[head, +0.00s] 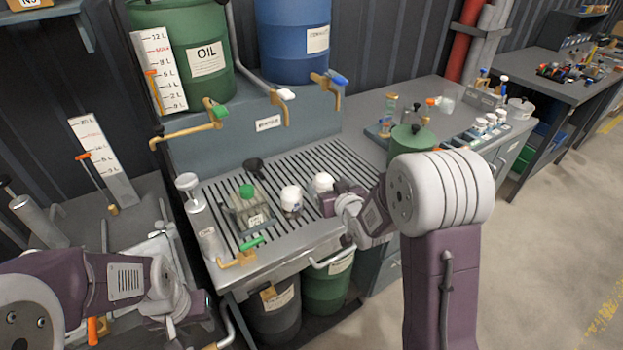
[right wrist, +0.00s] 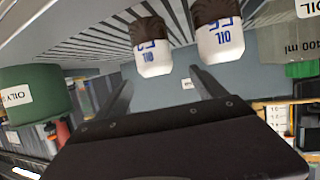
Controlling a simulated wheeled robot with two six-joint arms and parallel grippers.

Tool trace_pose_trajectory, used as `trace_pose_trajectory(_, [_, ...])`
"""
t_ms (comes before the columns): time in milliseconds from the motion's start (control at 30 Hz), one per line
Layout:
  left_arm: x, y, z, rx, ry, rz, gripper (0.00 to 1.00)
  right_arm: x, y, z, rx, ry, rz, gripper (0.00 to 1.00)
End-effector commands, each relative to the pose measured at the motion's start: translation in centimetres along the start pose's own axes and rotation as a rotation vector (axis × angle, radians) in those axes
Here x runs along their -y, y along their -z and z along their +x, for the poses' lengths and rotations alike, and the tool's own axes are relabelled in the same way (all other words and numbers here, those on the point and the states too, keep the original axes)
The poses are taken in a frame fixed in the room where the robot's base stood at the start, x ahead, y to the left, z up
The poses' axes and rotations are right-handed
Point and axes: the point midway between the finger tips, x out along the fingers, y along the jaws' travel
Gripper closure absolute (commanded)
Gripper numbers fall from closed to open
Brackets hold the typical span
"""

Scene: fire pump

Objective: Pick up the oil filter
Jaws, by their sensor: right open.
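Two white oil filters with dark lower ends stand on the slotted drain bench: one oil filter (head: 291,196) on the left, another oil filter (head: 322,182) just right of it. In the right wrist view they appear upside down, one (right wrist: 153,55) in front of the gap between the fingers and the other (right wrist: 220,40) near the right-hand finger. My right gripper (head: 331,203) is open and empty beside the right-hand filter; its spread fingers show in the wrist view (right wrist: 162,80). My left gripper (head: 190,312) is low at the left, its jaws unclear.
A clear container with a green cap (head: 247,206) and a metal pump cylinder (head: 202,225) stand left of the filters. A black funnel (head: 254,168) lies behind. A green can (head: 412,143) is to the right. Brass taps (head: 215,115) hang above the bench's back.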

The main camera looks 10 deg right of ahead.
Motion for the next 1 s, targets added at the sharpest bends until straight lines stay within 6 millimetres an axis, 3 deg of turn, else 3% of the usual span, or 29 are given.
trace_pose_trajectory(100, [0.0, -0.1, 1.1, 0.0, 0.0, 0.0, 0.64, -0.3, -2.3, 0.7, 0.026, -0.006, 0.006, 0.19])
trace_pose_trajectory(233, [0.0, -0.2, 1.5, 0.0, 0.0, 0.0, 0.64, -0.5, -3.3, 0.9, 0.038, -0.009, 0.01, 0.19])
trace_pose_trajectory(367, [0.0, -0.2, 1.5, 0.0, 0.0, 0.0, 0.64, -0.6, -3.2, 1.0, 0.038, -0.011, 0.01, 0.19])
trace_pose_trajectory(600, [0.0, -0.1, 1.3, 0.0, 0.0, 0.0, 0.64, -0.6, -3.3, 4.2, 0.038, -0.01, 0.01, 0.19])
trace_pose_trajectory(800, [0.0, -0.1, 1.3, 0.0, 0.0, 0.0, 0.64, -0.6, -3.2, 5.2, 0.037, -0.01, 0.01, 0.19])
trace_pose_trajectory(1000, [0.0, -0.1, 1.0, 0.0, 0.0, 0.0, 0.64, -0.5, -2.8, 8.7, 0.038, -0.01, 0.01, 0.19])
